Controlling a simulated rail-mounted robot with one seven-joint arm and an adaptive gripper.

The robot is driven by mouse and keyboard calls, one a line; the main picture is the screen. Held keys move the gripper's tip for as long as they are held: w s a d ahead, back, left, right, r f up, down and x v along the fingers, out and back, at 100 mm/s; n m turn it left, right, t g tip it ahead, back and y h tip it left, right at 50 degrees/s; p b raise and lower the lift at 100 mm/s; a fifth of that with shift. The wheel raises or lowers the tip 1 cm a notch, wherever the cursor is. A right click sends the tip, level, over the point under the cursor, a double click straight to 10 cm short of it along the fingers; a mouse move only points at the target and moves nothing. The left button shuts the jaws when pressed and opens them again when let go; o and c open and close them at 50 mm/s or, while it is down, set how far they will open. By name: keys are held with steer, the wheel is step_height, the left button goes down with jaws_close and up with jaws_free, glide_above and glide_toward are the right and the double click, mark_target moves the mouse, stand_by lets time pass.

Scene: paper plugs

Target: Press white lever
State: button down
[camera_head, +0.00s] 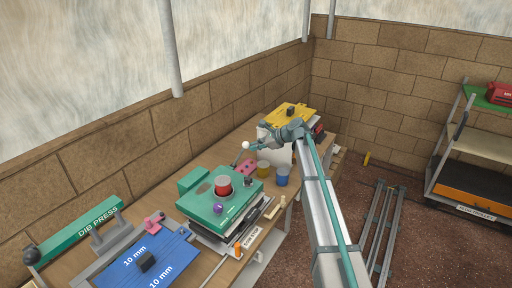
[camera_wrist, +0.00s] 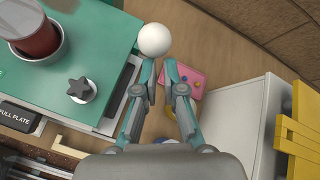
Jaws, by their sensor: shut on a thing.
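The white lever's round knob (camera_head: 245,145) stands up behind the green machine (camera_head: 200,208). A dark rod seems to run down from it. In the wrist view the white knob (camera_wrist: 155,38) is just ahead of the fingertips. My gripper (camera_head: 254,147) is right beside the knob, and its two fingers also show in the wrist view (camera_wrist: 160,68). The fingers are closed to a narrow gap at the knob's near side. The exact contact and most of the rod are hidden.
The green machine with a red cup (camera_head: 222,184) is close on the left in the wrist view. A white box (camera_wrist: 238,120) and yellow plate (camera_wrist: 304,130) are on the right.

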steer(key=shift+w+a+r, duration=0.1)
steer(key=shift+a+r, duration=0.2)
steer(key=shift+r, duration=0.05)
steer(key=s+d+r+b, duration=0.1)
steer(key=d, duration=0.4)
steer(key=s+d+r+b, duration=0.1)
steer(key=d+r+b, duration=0.1)
steer(key=d, duration=0.4)
steer(key=shift+s+d+r+b, duration=0.15)
steer(key=shift+s+r+b, duration=0.1)
steer(key=shift+b, duration=0.05)
